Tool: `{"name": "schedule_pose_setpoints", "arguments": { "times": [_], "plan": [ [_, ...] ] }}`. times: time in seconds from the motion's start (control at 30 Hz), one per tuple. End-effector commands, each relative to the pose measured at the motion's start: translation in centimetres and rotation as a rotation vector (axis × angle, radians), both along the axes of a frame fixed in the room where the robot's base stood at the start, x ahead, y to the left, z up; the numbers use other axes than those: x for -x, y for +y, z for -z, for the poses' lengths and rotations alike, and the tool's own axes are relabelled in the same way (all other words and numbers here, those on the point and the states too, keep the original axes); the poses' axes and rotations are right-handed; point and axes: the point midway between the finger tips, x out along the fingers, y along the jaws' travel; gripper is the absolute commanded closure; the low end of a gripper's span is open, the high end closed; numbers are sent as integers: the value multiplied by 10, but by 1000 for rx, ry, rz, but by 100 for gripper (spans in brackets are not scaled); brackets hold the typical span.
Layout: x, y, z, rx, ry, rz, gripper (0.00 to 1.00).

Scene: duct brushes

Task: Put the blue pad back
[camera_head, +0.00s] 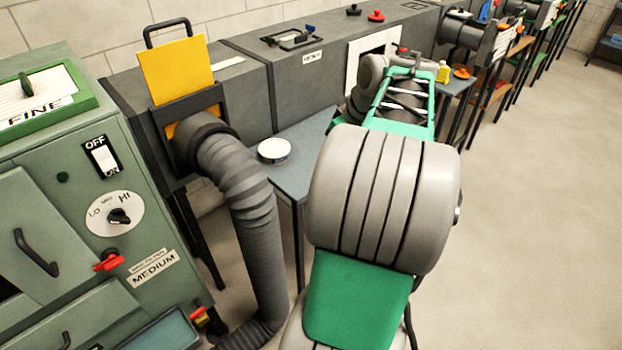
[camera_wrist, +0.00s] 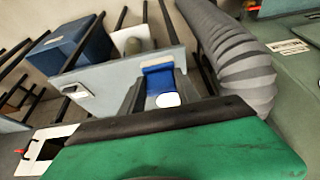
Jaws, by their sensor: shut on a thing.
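In the wrist view, my gripper (camera_wrist: 158,90) shows as two dark grey fingers beyond the green and black edge in the foreground. It is shut on the blue pad (camera_wrist: 157,82), which sits between the fingers with a pale strip along its upper edge. A white oval patch shows at the lower end of the blue; I cannot tell whether it belongs to the pad. The pad appears in front of a grey-blue panel or tabletop (camera_wrist: 115,78); whether it touches it is unclear. In the head view, my arm hides the gripper and pad.
A grey hose (camera_head: 245,215) runs from the yellow-plated duct port (camera_head: 180,72) to the floor. A white dish (camera_head: 274,150) stands on a small grey table (camera_head: 310,137). A green machine (camera_head: 70,190) stands at left. A white-framed opening (camera_head: 354,62) is beside my arm. Floor at right is clear.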

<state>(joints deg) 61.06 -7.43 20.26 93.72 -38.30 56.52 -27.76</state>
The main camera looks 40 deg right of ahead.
Motion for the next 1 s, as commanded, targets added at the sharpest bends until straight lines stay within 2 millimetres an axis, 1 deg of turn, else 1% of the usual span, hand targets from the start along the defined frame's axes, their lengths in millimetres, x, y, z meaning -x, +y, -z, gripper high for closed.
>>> {"name": "schedule_pose_setpoints", "arguments": {
  "times": [0.3,0.4,0.43,0.5,0.63,0.7,0.8,0.83,0.9,1.0],
  "plan": [
    [-85,-20,40,-5,3,-3,94],
    [-102,-25,66,-6,4,-1,94],
    [-107,-26,71,-5,3,-2,94],
    [-115,-28,80,-3,1,-1,94],
    [-124,-31,90,-3,1,-1,94],
    [-129,-32,100,-3,2,0,94],
    [-128,-32,119,-4,1,1,94],
    [-128,-32,123,-4,1,1,94],
    [-128,-32,126,-1,1,1,94],
    [-128,-33,125,-1,0,1,94]
  ]
}}
